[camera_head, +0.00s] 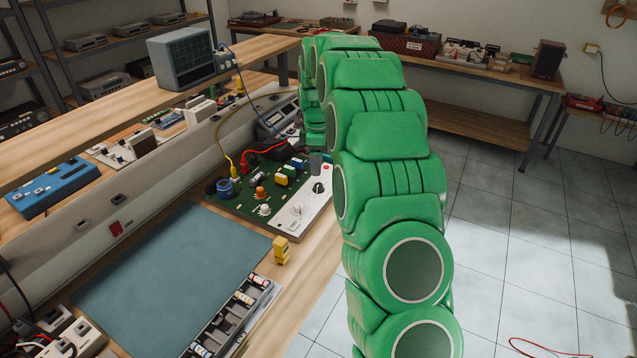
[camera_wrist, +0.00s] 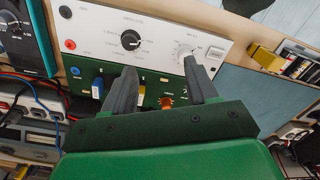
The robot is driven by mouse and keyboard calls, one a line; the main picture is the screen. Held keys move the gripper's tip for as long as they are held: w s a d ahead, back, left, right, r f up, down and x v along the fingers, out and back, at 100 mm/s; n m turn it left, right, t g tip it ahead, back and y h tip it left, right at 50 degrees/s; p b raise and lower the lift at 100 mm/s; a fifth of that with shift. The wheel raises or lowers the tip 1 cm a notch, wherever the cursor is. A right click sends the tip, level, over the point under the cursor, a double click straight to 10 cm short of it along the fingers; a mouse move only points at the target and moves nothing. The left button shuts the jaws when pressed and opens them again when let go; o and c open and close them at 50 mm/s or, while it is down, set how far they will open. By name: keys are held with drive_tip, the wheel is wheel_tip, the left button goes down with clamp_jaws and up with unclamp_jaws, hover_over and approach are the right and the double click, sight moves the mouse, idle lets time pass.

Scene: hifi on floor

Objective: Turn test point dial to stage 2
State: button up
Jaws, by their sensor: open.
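The test unit has a white panel (camera_wrist: 95,32) beside a green circuit board (camera_head: 240,205) on the bench. A black dial (camera_wrist: 130,40) with a white pointer mark and small labels sits mid-panel; it also shows in the head view (camera_head: 318,188). A white dial (camera_wrist: 185,53) is nearer the panel's other end and shows in the head view (camera_head: 296,210). The lettering is too small to tell which is the test point dial. My gripper (camera_wrist: 160,68) is open and empty over the board, its right fingertip close to the white dial.
On the board stand a blue coil (camera_head: 226,187) and several coloured parts. A red and black cable (camera_head: 265,147) and yellow lead lie behind. A yellow block (camera_head: 281,249), compartment tray (camera_head: 216,330) and blue mat (camera_head: 170,268) are in front.

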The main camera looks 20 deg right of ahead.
drive_tip(key=n, duration=0.2)
hover_over(318, 185)
wheel_tip(318, 185, down, 5)
drive_tip(key=shift+d+r, duration=0.1)
drive_tip(key=shift+r, duration=0.05)
drive_tip(key=shift+f, duration=3.85)
drive_tip(key=c, duration=1.1)
